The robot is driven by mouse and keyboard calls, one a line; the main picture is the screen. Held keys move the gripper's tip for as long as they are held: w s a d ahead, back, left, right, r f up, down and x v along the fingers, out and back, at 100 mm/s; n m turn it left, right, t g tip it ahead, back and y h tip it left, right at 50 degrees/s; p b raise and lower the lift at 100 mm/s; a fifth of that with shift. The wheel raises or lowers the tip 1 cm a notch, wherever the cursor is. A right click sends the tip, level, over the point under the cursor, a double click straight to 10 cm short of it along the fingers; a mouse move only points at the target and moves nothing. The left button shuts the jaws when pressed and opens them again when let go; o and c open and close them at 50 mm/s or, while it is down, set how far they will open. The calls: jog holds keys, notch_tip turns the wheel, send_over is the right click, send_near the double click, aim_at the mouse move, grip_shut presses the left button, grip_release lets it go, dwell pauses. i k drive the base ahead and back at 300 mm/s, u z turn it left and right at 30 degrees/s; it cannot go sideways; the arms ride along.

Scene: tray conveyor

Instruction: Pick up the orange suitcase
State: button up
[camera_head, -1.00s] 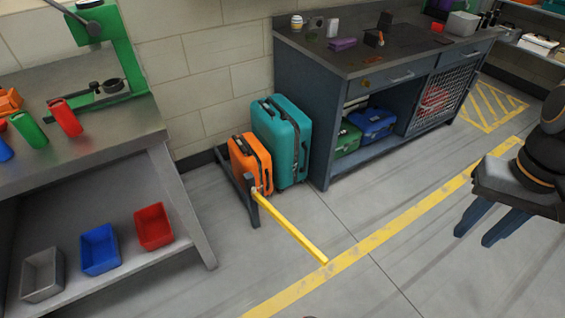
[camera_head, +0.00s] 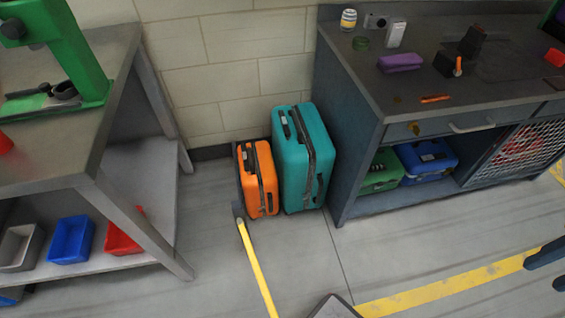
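The orange suitcase (camera_head: 249,182) stands upright on the floor, with a dark strap or handle down its front. It is beside a larger teal suitcase (camera_head: 296,168), close on its right, and the wall is behind both. My gripper (camera_head: 541,272) is only partly in view at the right edge. Its two dark blue fingers point left and are apart, with nothing seen between them. It is well to the right of the orange suitcase and not touching it.
A yellow bar (camera_head: 256,266) on a dark post runs forward from beside the orange suitcase. A workbench with bins (camera_head: 71,240) on its lower shelf stands left. A dark cabinet (camera_head: 350,165) stands right of the teal suitcase. Open floor lies in front.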

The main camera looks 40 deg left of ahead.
aim_at(260, 187)
jog(key=i, duration=1.5)
jog(key=u, duration=2.55)
